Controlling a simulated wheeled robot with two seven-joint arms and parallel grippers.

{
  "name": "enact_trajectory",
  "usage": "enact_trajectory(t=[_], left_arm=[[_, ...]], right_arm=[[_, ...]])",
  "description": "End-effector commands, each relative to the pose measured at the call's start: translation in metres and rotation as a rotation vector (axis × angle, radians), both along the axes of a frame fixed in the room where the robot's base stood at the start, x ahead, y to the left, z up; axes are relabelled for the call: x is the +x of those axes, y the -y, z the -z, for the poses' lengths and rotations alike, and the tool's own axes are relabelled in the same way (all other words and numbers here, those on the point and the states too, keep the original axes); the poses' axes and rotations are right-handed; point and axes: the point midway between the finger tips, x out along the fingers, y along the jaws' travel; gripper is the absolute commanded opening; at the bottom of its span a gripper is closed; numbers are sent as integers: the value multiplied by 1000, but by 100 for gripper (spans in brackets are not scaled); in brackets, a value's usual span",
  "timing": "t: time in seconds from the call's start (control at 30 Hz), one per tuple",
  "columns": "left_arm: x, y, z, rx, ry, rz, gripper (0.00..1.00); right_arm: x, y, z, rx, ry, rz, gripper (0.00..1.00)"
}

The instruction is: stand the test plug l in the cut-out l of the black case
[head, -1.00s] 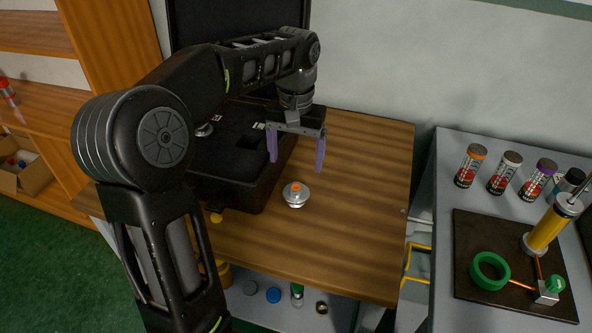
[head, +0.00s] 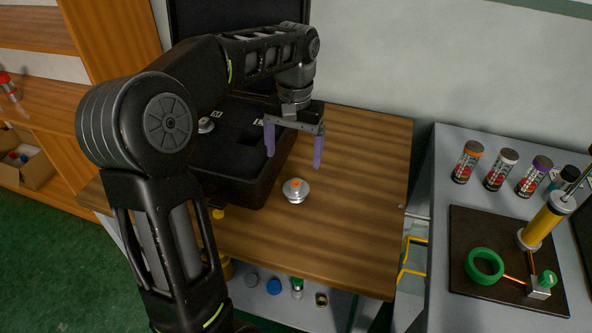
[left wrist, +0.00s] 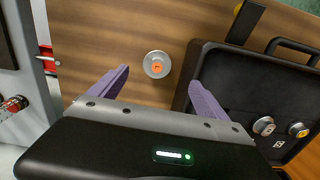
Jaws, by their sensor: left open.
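The left wrist view shows this plug (left wrist: 157,64) between and just beyond the fingertips. My left gripper (head: 294,161) is open and empty, its purple fingers pointing down above the table, apart from the plug. The open case lies to the left, partly hidden behind my left arm. A dark recess (head: 250,139) shows in its black foam; I cannot tell which cut-out is l. My right gripper is not in view.
The table right of the plug is clear. A grey bench (head: 437,240) with several cans and a yellow cylinder stands at right.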

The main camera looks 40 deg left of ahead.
Motion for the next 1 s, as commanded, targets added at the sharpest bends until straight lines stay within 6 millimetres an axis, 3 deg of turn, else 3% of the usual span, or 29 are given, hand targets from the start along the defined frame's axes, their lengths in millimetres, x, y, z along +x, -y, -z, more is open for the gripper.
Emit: enact_trajectory(t=[0.03,0.2,0.5,0.6,0.77,1.0], left_arm=[[-2,0,-5,-6,-10,89,87],[-4,0,7,-29,-14,547,87],[0,1,30,-50,15,1494,87],[4,1,32,-43,26,1717,87],[7,1,31,-34,32,1895,87],[7,1,31,-35,32,1919,87]], right_arm=[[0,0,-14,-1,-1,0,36],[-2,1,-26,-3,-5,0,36],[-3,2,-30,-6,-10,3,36],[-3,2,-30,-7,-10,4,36],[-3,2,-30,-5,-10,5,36],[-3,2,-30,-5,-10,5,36]])
